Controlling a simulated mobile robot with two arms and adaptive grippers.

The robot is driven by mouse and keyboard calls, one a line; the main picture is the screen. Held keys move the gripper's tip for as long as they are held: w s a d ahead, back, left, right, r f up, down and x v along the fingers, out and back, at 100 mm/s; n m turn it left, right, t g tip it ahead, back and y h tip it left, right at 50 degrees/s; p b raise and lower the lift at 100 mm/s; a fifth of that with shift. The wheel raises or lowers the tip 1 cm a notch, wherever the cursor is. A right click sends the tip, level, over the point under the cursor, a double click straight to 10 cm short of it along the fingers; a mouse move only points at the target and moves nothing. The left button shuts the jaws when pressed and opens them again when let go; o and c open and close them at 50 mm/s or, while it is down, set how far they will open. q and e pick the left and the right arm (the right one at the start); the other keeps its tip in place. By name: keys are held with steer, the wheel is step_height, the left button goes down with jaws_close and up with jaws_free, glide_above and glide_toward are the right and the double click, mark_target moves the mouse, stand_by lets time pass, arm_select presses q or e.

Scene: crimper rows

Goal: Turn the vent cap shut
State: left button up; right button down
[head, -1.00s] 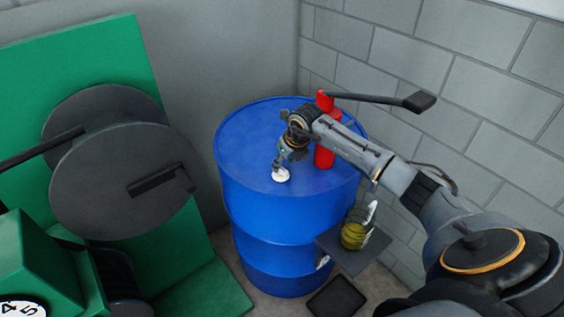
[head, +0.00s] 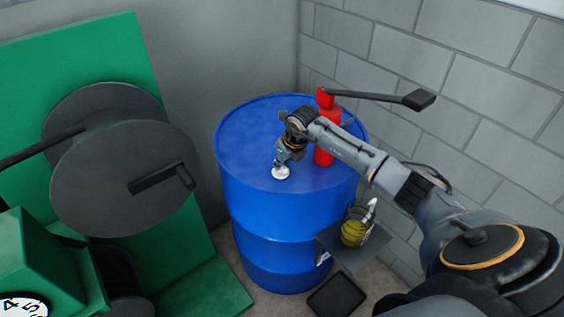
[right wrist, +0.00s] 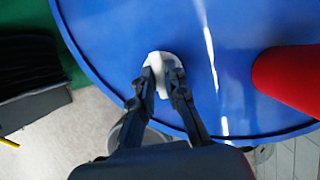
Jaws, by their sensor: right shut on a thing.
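The white vent cap (head: 281,173) sits on the top of the blue drum (head: 240,150), near its front edge. My right gripper (head: 280,165) reaches down to it from above and is shut on it. In the right wrist view the vent cap (right wrist: 163,62) shows between the two dark fingertips (right wrist: 161,82), which hide part of it. I cannot tell from these frames how far the cap is turned. My left gripper is not in view.
A red hand pump (head: 325,130) with a long dark lever (head: 375,97) stands on the drum close to my right arm. A shelf (head: 365,257) holding a yellow object (head: 353,232) is at the drum's front right. Green machinery (head: 110,60) with grey discs stands left.

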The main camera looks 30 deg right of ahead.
steer(key=shift+m, duration=0.4)
steer(key=m+h+b, duration=0.1)
steer(key=m, duration=0.2)
steer(key=shift+a+h, duration=0.1)
steer(key=shift+h, duration=0.2)
steer(key=m+b, duration=0.1)
steer(key=m, duration=0.1)
steer(key=m+g+h+b, duration=0.1)
steer(key=m, duration=0.1)
steer(key=shift+w+a+f+h, duration=0.1)
steer(key=shift+w+h, duration=0.05)
steer(key=shift+h, duration=0.15)
steer(key=m+b, duration=0.1)
steer(key=m, duration=0.2)
steer(key=m+g+h+b, duration=0.1)
steer(key=m+b, duration=0.1)
steer(key=shift+w+a+m+g, duration=0.1)
steer(key=shift+m+g, duration=0.2)
steer(key=shift+m, duration=0.1)
steer(key=shift+m+g+h+b, duration=0.4)
steer(key=shift+m+g+b, duration=0.55)
steer(key=shift+m, duration=1.05)
steer(key=c, duration=1.4)
jaws_free()
steer(key=shift+o, duration=0.2)
